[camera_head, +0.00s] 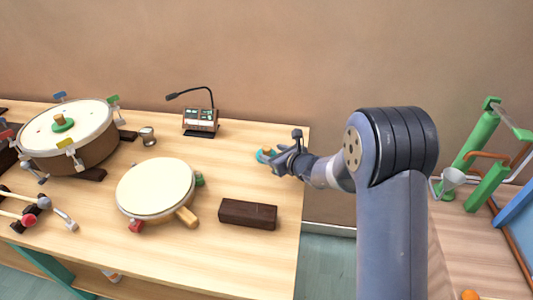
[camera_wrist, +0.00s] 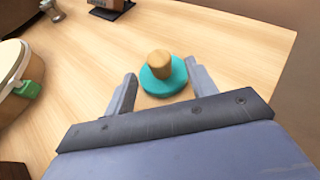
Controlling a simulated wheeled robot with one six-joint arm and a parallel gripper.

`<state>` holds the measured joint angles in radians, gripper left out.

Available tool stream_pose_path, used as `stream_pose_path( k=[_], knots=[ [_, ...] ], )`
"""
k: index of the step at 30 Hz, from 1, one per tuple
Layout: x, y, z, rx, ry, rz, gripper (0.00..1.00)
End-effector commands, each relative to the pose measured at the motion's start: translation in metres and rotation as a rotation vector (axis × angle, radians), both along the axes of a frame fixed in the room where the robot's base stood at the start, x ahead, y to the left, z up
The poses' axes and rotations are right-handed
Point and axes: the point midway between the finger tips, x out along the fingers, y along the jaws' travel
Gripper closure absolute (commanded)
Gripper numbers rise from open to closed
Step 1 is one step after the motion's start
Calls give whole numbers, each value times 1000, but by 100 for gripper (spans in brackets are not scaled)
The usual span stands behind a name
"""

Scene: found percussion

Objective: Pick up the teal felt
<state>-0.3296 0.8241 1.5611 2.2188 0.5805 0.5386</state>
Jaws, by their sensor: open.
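The teal felt (camera_wrist: 164,82) is a round disc with a wooden knob (camera_wrist: 159,64) standing on it. In the wrist view it lies on the table just ahead of my gripper (camera_wrist: 160,88), with one finger at its left and one at its right. The fingers are apart and hold nothing. In the head view the teal felt (camera_head: 263,156) shows at the table's right part, partly hidden by my gripper (camera_head: 272,158).
A dark wooden block (camera_head: 248,214) lies in front of my gripper. A frame drum (camera_head: 156,188) is at its left, with a larger drum (camera_head: 68,135) farther left. A device with a gooseneck (camera_head: 200,122) stands behind. The table's right edge is close.

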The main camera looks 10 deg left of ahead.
Motion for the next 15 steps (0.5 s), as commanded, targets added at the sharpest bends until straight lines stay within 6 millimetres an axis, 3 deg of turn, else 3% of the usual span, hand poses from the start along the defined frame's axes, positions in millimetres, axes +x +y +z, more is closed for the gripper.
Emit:
stream_pose_path(
  k=[6, 15],
  knots=[
    [14, 14, -8, -2, 1, 0, 46],
    [15, 16, -9, -1, 0, -1, 50]
  ],
)
